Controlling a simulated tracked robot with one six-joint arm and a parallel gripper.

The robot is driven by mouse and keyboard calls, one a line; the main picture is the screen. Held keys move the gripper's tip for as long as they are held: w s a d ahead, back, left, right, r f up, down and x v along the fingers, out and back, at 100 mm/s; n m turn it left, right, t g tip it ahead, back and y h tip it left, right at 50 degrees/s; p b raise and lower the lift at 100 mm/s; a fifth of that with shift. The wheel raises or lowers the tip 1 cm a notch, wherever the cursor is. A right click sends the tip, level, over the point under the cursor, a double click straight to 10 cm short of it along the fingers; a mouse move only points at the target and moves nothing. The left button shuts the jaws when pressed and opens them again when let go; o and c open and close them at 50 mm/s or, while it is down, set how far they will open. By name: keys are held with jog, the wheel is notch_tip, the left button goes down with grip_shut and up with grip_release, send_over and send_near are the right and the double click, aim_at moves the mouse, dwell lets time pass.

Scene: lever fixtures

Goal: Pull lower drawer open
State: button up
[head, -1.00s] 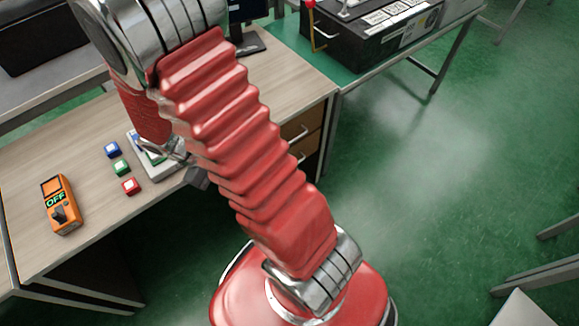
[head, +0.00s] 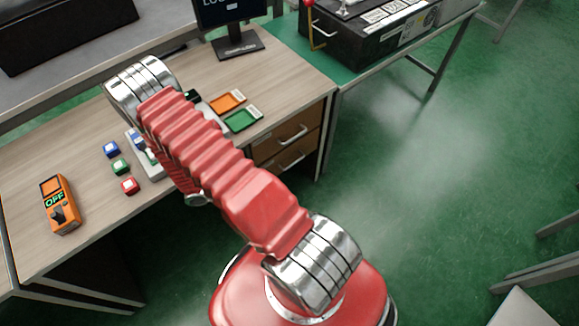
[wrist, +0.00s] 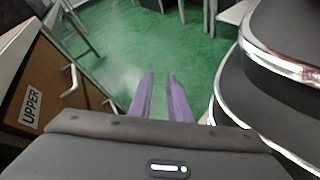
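The desk's lower drawer (head: 306,149) has a wooden front and a silver bar handle (head: 292,161). It looks shut in the head view. The upper drawer (head: 272,147) above it also looks shut, with its own silver handle (head: 293,135). In the wrist view the drawer front marked UPPER (wrist: 33,103) stands at the left, with its handle (wrist: 70,80) beside it and another bar (wrist: 109,105) lower down, likely the lower handle. My gripper (wrist: 160,76) shows two purple fingers apart with nothing between them, to the right of the handles. The arm hides it in the head view.
The desk top holds an orange OFF device (head: 60,205), several coloured buttons, orange and green trays (head: 243,119) and a monitor (head: 237,42). A black case (head: 365,35) sits on the green table behind. Green floor right of the drawers is clear.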

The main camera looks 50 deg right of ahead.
jog(key=s+d+f+n+t+h, duration=0.2)
jog(key=d+f+h, duration=0.15)
jog(key=f, duration=0.45)
jog(key=t+h, duration=0.2)
jog(key=t, duration=0.6)
send_near(290, 166)
jog(key=a, duration=0.3)
jog(key=shift+s+a+r+n+y, duration=0.1)
jog(key=shift+a+r+n+y, duration=0.1)
jog(key=shift+r+n+y, duration=0.1)
jog(key=shift+d, duration=0.15)
jog(key=shift+x, duration=6.75)
jog(key=shift+c, duration=0.5)
